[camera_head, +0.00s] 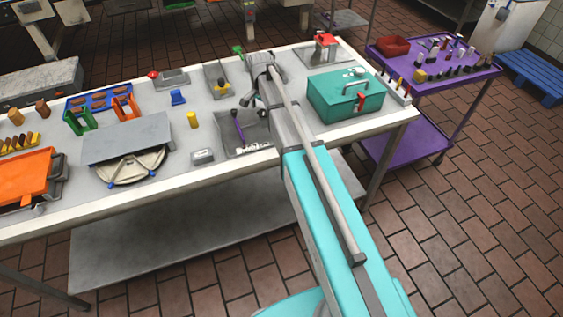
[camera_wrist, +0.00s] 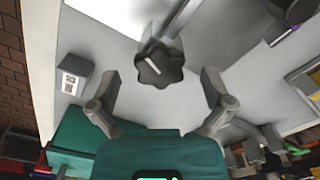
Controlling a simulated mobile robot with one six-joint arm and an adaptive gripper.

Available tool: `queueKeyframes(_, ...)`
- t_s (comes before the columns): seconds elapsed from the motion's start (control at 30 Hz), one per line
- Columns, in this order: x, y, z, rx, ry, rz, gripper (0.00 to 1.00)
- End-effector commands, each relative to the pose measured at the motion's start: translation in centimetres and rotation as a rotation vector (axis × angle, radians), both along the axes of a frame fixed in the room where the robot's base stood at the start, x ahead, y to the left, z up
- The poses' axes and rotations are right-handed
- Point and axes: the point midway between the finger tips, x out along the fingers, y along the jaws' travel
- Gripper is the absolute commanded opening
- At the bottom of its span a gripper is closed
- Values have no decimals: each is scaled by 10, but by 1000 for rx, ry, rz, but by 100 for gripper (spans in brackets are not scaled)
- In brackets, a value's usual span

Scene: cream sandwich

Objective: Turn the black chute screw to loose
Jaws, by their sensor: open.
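The black chute screw (camera_wrist: 160,68) shows in the wrist view as a dark, lobed knob with a pale line on its face. It sits at the end of a grey bar-like part. My gripper (camera_wrist: 162,80) is open, with one grey finger to the left of the knob and one to the right. Clear gaps show between the knob and both fingers. In the head view my arm reaches over the table, and my gripper (camera_head: 248,98) is small at its far end. I cannot make out the screw there.
A teal box (camera_head: 345,97) stands on the table right of my arm. A grey tray (camera_head: 233,148) with a purple-handled tool lies to the left. An orange tray (camera_head: 22,178) is at the far left. A purple cart (camera_head: 440,82) stands beyond the table's right end.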

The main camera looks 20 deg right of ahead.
Motion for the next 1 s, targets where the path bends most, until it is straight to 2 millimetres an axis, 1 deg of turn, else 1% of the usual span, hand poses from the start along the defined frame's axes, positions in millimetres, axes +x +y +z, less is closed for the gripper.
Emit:
queueKeyframes(0.53, 1, 0, 0, 0, 0, -360, 100)
queueKeyframes(0.6, 1, 0, 11, 0, 0, -362, 100)
queueKeyframes(1.0, 1, 0, 44, 0, 0, -358, 100)
